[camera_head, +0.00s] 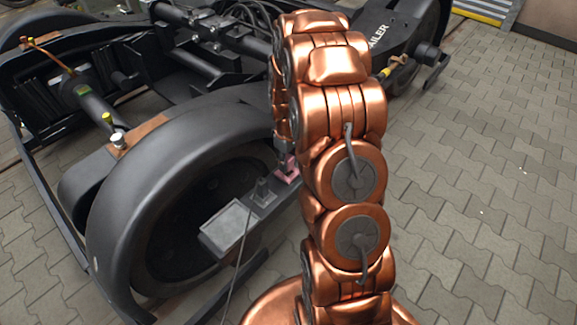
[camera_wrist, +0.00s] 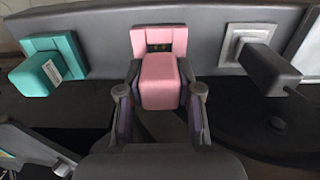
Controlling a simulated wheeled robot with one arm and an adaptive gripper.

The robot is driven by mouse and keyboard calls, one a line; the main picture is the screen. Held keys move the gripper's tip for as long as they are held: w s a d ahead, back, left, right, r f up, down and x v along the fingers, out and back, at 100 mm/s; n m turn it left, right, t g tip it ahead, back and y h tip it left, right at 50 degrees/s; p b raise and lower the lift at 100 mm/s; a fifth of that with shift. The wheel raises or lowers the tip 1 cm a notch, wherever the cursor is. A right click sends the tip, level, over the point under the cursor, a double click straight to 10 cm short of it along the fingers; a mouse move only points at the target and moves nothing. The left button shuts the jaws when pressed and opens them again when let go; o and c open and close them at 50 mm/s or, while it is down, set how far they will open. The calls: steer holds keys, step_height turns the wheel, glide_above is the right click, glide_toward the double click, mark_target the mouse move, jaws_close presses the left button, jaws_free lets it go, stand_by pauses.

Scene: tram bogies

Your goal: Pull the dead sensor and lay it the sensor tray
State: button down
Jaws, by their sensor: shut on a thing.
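A pink block-shaped sensor (camera_wrist: 160,82) sits at a pink mount plate (camera_wrist: 152,38) on a dark grey rail. My gripper (camera_wrist: 159,90) has its fingers on both sides of this sensor and is shut on it. In the head view the pink sensor (camera_head: 289,170) is partly hidden by my arm, and the fingertips are hard to make out. I cannot tell from the pictures whether the pink sensor is the dead one.
A teal sensor (camera_wrist: 36,76) with a white label is left of the pink one. A grey sensor (camera_wrist: 268,70) with a cable is on the right; it stands between pink sensor and tray in the head view (camera_head: 263,192). A large black wheel cover (camera_head: 160,150) curves close by.

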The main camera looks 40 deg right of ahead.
mark_target(287, 156)
steer(key=shift+r+p, duration=0.55)
steer(key=shift+r, duration=1.4)
steer(key=shift+r, duration=0.1)
